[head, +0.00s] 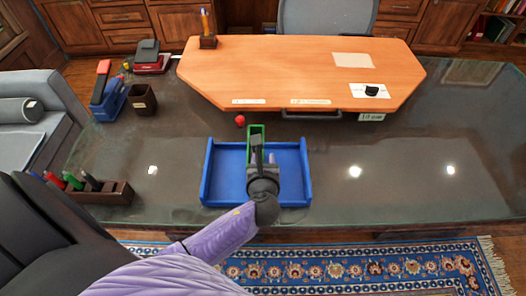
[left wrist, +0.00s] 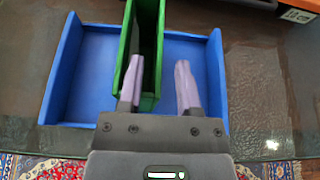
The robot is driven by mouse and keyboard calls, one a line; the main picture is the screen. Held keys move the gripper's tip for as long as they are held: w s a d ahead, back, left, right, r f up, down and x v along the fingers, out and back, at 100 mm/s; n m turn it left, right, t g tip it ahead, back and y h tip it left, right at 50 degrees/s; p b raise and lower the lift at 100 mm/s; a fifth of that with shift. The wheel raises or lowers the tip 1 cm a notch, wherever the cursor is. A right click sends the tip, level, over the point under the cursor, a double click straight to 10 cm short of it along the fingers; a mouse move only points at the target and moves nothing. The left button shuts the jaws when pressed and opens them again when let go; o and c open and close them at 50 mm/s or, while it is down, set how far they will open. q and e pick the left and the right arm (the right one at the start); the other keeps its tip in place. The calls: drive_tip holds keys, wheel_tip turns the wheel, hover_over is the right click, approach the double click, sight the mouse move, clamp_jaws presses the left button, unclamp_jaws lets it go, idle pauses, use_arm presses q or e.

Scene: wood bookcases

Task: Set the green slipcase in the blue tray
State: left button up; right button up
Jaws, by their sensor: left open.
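The green slipcase (head: 250,140) is an open-topped, narrow upright box at the back middle of the blue tray (head: 225,175). In the left wrist view the slipcase (left wrist: 148,28) overlaps the blue tray (left wrist: 85,85), with tray floor showing on both sides. My left gripper (head: 264,156) is open over the tray, at the slipcase's near end. In the left wrist view my left gripper (left wrist: 160,63) has one finger over the slipcase's opening and the other to the right of its right wall. The slipcase's underside is hidden. My right gripper is not in view.
A red ball (head: 240,120) lies behind the tray. A wooden desk board (head: 300,75) is at the back. A pen rack (head: 100,194), a dark cup (head: 142,100) and a blue holder (head: 108,103) stand left. The glass top right of the tray is clear.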

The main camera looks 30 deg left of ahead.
use_arm(q)
drive_tip(key=p+v, duration=0.2)
drive_tip(key=v, duration=0.7)
drive_tip(key=s+f+n+g+h, duration=0.25)
drive_tip(key=s+f+n, duration=0.2)
drive_tip(key=f, duration=0.45)
drive_tip(key=s+f+n+g+h, duration=0.1)
drive_tip(key=s+f+n+g, duration=0.35)
drive_tip(key=f, duration=0.35)
drive_tip(key=s+f+n+g+h+b, duration=0.1)
drive_tip(key=s+f+n+g+b, duration=0.1)
drive_tip(key=s+f+n, duration=0.5)
drive_tip(key=s+f+n+g+h+b, duration=0.2)
drive_tip(key=s+f+n, duration=0.5)
drive_tip(key=s+n, duration=0.4)
drive_tip(key=shift+s+a, duration=0.15)
drive_tip(key=shift+s, duration=0.8)
drive_tip(key=shift+f, duration=0.1)
